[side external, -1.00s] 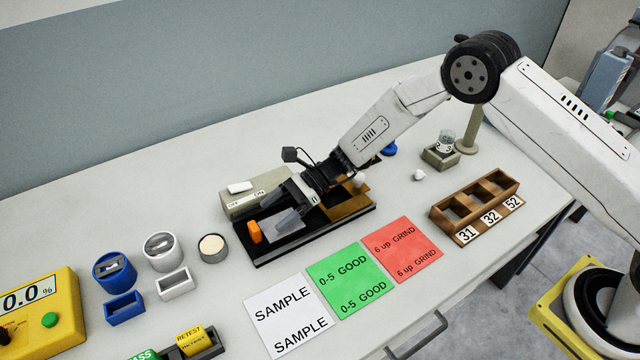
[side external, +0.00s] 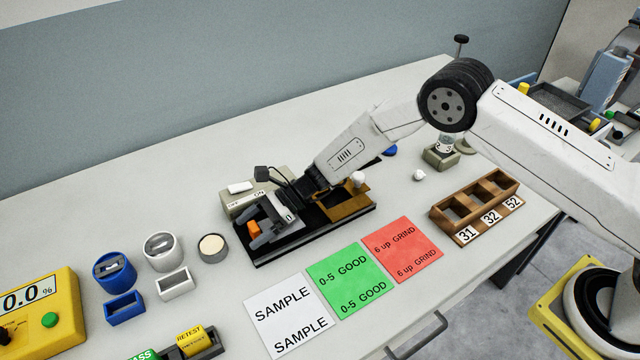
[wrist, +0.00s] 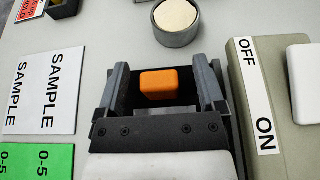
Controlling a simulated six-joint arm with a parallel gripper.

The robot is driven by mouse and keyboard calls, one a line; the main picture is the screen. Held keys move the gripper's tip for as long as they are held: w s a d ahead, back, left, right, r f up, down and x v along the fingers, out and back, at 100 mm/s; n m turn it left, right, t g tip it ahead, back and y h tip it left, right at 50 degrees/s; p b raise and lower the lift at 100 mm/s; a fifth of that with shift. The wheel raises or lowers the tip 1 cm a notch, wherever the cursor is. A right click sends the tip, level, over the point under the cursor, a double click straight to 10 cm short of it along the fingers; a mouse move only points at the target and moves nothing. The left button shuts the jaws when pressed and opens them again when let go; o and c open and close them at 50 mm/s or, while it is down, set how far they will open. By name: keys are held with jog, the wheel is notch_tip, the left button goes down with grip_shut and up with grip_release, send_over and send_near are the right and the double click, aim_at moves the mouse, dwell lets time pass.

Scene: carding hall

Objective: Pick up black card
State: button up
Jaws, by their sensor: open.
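My gripper (side external: 257,231) is low over the left end of a black flat-bedded device (side external: 330,226), fingers pointing left. In the wrist view my gripper (wrist: 161,76) is open, with one finger on each side of an orange block (wrist: 158,84). The block also shows beside the fingers in the side view (side external: 253,229). Nothing is clearly held. I cannot make out a separate black card; the dark surface between the fingers may be the device's bed or a card on it, partly hidden by the gripper.
A beige ON/OFF box (wrist: 245,100) stands close beside the gripper. A round pot (side external: 212,247) is left of the device. SAMPLE (side external: 288,316), green (side external: 350,278) and red (side external: 407,249) sheets lie in front. A numbered wooden rack (side external: 475,208) is at right. The bench behind is clear.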

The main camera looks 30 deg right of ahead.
jog(key=shift+x, duration=0.85)
jog(key=shift+d, duration=0.1)
grip_shut()
